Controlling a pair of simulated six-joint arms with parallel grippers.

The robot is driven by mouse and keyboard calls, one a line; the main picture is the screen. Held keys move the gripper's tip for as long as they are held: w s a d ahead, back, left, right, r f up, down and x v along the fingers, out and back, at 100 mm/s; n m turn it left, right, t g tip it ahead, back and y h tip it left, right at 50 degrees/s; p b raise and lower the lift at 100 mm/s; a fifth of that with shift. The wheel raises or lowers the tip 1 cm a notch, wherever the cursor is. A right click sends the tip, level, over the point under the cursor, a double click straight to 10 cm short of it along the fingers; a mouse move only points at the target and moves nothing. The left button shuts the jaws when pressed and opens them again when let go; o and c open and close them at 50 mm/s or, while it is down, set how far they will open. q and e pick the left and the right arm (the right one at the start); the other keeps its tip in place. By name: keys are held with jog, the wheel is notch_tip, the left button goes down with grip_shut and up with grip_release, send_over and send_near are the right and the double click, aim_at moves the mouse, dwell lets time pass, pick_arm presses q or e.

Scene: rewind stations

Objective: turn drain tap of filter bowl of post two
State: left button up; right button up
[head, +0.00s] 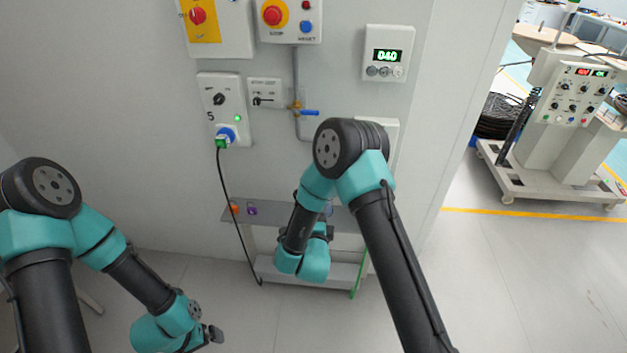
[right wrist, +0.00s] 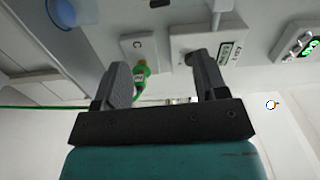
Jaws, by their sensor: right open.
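In the right wrist view a blue rounded, bowl-like part (right wrist: 62,12) is cut off at the top left edge. It may be the filter bowl, but I cannot tell. I cannot make out a drain tap. My right gripper (right wrist: 162,68) is open, with nothing seen held between its fingers. It faces a wall with a "C" socket box and its green plug (right wrist: 139,72) in the background. In the head view my right arm hides this gripper and part of the wall. My left gripper (head: 210,336) is low at the front left, away from the wall; its jaws are unclear.
The wall holds a switch box (head: 224,100) with a blue plug and black cable, a blue-handled valve (head: 309,112) on a pipe, and a display box (head: 388,53) reading 040. A grey shelf (head: 275,214) is below. A wheeled control cabinet (head: 572,95) stands right; floor between is clear.

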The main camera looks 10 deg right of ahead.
dwell(0.3)
jog(key=x, duration=1.7)
jog(key=shift+w+d, duration=0.15)
jog(key=shift+w, duration=0.05)
jog(key=c, duration=0.9)
